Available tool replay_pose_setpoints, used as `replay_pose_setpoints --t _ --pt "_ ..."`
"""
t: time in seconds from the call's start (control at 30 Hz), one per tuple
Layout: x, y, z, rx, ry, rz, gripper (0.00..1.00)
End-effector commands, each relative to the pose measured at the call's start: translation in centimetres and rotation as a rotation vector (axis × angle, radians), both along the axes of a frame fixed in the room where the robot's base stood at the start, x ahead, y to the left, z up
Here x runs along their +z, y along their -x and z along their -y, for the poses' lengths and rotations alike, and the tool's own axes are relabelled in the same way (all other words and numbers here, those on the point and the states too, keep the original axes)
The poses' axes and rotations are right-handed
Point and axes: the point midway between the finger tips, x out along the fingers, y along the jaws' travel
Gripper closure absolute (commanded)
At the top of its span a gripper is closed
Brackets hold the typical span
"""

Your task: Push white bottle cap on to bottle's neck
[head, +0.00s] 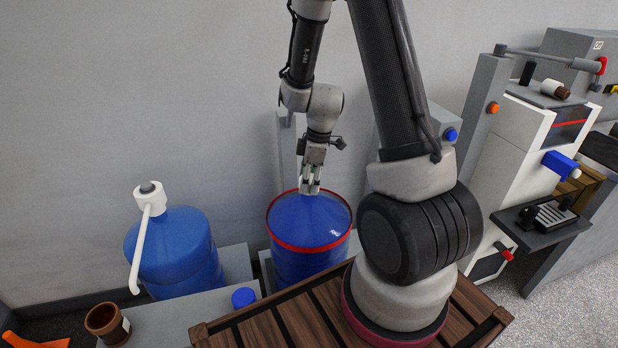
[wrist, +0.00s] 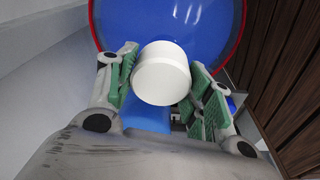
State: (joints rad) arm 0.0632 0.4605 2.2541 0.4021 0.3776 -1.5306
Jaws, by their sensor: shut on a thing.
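My gripper (head: 311,190) points down over the blue drum in the head view. In the wrist view its green-padded fingers (wrist: 163,85) are shut on a white round cap (wrist: 162,72). The cap is hard to make out in the head view. A lighter blue patch (wrist: 147,118) shows below the cap between the fingers; I cannot tell what it belongs to. A large blue bottle (head: 180,245) with a white pump top (head: 150,198) stands at the left, apart from my gripper. I cannot make out an open bottle neck.
The red-rimmed blue drum (head: 308,248) stands close beneath my gripper. A small blue cap-like piece (head: 243,297) and a brown jar (head: 106,323) are on the grey surface at front left. A slatted wooden top (head: 290,325) lies in front; machines stand at the right.

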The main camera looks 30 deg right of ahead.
Motion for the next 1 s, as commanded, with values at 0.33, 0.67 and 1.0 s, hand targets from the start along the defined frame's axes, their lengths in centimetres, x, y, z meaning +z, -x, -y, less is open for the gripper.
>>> replay_pose_setpoints --t 0.33,0.67,1.0 --pt "-0.1 0.0 0.0 0.000 0.000 0.000 0.38" --pt "-0.1 0.0 0.0 0.000 0.000 0.000 0.24" --pt "3.6 0.2 0.5 0.000 0.000 0.005 0.24"
